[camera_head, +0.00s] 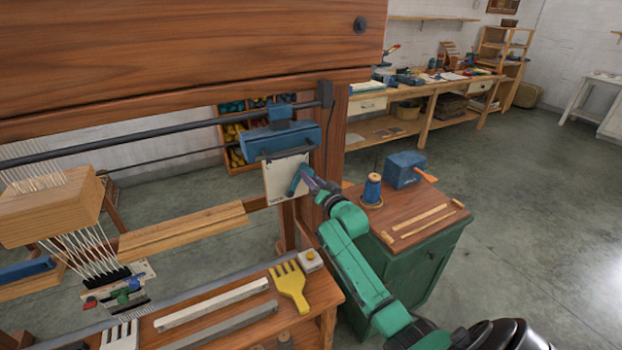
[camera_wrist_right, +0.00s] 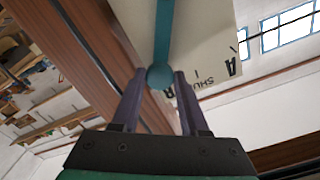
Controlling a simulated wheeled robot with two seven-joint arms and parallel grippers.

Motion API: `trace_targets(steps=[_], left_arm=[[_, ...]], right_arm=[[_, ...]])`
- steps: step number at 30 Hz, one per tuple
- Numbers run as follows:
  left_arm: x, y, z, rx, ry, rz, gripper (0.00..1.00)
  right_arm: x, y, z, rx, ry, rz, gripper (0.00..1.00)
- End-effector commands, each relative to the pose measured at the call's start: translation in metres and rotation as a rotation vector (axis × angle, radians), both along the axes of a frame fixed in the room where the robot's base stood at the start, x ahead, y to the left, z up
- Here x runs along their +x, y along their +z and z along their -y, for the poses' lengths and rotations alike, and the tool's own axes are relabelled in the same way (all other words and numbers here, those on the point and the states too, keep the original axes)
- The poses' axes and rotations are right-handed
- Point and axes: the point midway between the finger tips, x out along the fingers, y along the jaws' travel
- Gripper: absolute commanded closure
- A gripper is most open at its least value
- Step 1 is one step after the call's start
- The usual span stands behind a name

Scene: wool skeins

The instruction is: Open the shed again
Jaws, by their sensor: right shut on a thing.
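A white plate (camera_head: 280,182) hangs below a blue housing on the loom and bears a teal lever (camera_head: 294,184). In the right wrist view the lever (camera_wrist_right: 163,35) ends in a round knob (camera_wrist_right: 160,76), and the plate (camera_wrist_right: 205,45) carries black lettering, part of it reading "SHU". My right gripper (camera_head: 312,184) is shut on the lever at its knob, with a finger on each side. The warp threads (camera_head: 82,250) run through a wooden block (camera_head: 50,207) at the left; I cannot tell how far they are parted. My left gripper is out of view.
A blue housing (camera_head: 270,143) sits on a dark rail. A yellow comb (camera_head: 289,284) lies on the loom's front shelf. A green cabinet (camera_head: 425,262) with a blue spool (camera_head: 372,188) and a blue box (camera_head: 405,168) stands beside my right arm. Open floor lies further right.

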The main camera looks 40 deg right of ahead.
Motion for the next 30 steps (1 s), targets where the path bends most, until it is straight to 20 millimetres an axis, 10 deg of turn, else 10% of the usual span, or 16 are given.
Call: trace_targets(steps=[2,3,5,19,30], left_arm=[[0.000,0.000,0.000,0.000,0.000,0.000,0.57],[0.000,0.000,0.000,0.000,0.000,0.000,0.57],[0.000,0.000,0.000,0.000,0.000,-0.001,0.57],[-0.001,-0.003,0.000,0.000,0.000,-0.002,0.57],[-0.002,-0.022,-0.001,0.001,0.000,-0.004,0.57]], right_arm=[[0.000,-0.002,0.000,-0.001,-0.001,-0.004,1.00],[0.000,-0.002,0.000,-0.001,-0.001,-0.004,0.48],[0.000,-0.001,0.000,-0.002,-0.001,-0.003,0.26],[-0.014,-0.003,-0.002,0.000,0.000,-0.002,0.26],[-0.112,-0.006,-0.015,-0.001,-0.001,-0.005,0.26]])
